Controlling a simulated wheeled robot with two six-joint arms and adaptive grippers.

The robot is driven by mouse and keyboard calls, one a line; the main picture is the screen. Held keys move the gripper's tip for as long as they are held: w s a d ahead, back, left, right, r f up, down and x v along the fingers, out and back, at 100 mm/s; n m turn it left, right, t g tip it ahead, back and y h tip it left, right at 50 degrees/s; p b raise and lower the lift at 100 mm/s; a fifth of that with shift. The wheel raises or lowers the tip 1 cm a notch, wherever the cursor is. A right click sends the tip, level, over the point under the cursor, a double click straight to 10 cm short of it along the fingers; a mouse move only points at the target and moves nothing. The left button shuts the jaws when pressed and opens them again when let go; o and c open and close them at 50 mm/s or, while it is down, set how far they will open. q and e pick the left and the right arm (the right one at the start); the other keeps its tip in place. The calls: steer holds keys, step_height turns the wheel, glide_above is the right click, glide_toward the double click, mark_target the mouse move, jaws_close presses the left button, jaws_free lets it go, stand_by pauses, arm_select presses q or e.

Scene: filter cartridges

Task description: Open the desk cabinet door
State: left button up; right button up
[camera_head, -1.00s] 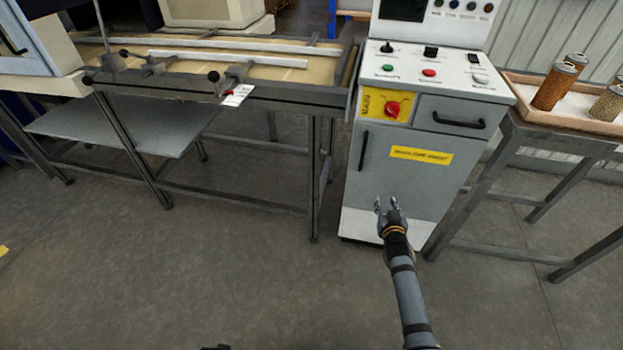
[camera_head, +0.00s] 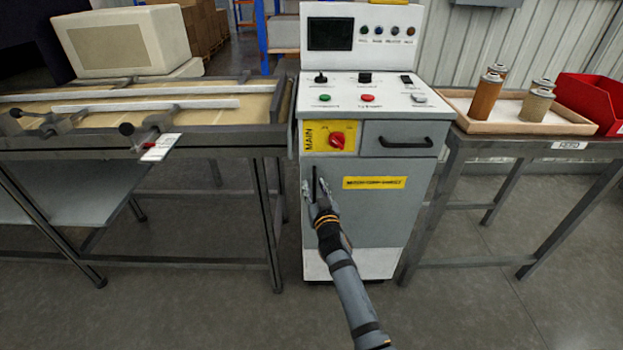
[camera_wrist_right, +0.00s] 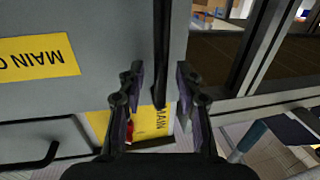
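The grey desk cabinet has a shut lower door (camera_head: 368,215) with a yellow label on it. The door's black vertical handle (camera_head: 315,180) is near its left edge; it also shows in the right wrist view (camera_wrist_right: 162,45). My right gripper (camera_head: 319,188) is in front of the door at the handle. In the right wrist view its two fingers (camera_wrist_right: 160,75) are spread, with the handle in line between their tips and a gap on each side. I cannot tell how deep the handle is between them. My left gripper is not in view.
A drawer (camera_head: 405,138) with a black handle and a red main switch (camera_head: 337,140) are above the door. A metal-framed worktable (camera_head: 225,143) stands close on the left. A table with a cartridge tray (camera_head: 470,107) and a red bin (camera_head: 592,100) is on the right.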

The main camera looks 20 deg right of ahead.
steer(key=shift+w, duration=0.4)
steer(key=shift+s+r, duration=0.1)
steer(key=shift+c, duration=0.6)
jaws_close()
